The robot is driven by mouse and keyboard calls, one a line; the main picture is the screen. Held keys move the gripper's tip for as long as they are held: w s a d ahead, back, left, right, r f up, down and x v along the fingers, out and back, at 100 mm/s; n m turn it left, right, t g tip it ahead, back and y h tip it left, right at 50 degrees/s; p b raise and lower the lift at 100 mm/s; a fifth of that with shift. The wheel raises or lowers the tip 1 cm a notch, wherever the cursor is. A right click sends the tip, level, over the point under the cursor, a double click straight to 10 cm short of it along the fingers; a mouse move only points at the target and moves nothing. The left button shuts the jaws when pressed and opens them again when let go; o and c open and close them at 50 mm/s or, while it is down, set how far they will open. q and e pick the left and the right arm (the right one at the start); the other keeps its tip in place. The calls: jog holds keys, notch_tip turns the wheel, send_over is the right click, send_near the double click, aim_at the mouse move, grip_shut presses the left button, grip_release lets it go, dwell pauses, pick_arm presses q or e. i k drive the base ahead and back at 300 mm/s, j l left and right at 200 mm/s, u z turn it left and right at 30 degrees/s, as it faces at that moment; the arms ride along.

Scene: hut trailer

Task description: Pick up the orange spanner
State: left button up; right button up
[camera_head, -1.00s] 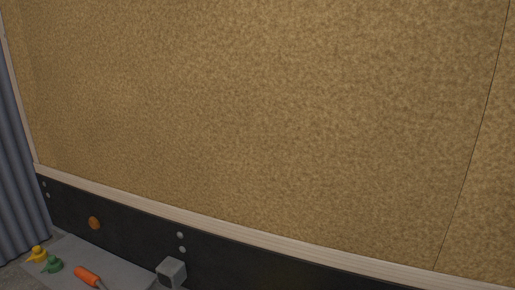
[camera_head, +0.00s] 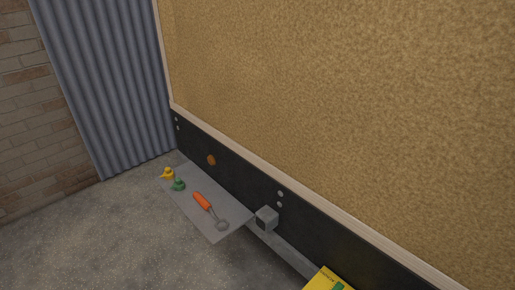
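The orange spanner (camera_head: 203,201) lies on a flat grey shelf (camera_head: 215,234) fixed along the trailer's lower black side. Its handle is orange, and a grey metal shaft ends in a ring near the shelf's front right edge. It lies at a slant, with the handle toward the back left. Neither of my grippers shows in the head view.
A yellow duck-like object (camera_head: 167,173) and a green one (camera_head: 179,185) stand left of the spanner on the shelf. A grey box (camera_head: 266,219) is to the right. A yellow item (camera_head: 327,280) shows at the bottom. Concrete floor (camera_head: 110,235) in front is clear.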

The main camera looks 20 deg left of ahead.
aim_at(205, 204)
jog(key=u, duration=1.15)
jog(key=k+z, duration=0.1)
jog(key=z, duration=0.3)
jog(key=k+z, duration=0.15)
jog(key=z, duration=0.25)
jog(key=k+l+z, duration=0.1)
jog(key=z, duration=0.3)
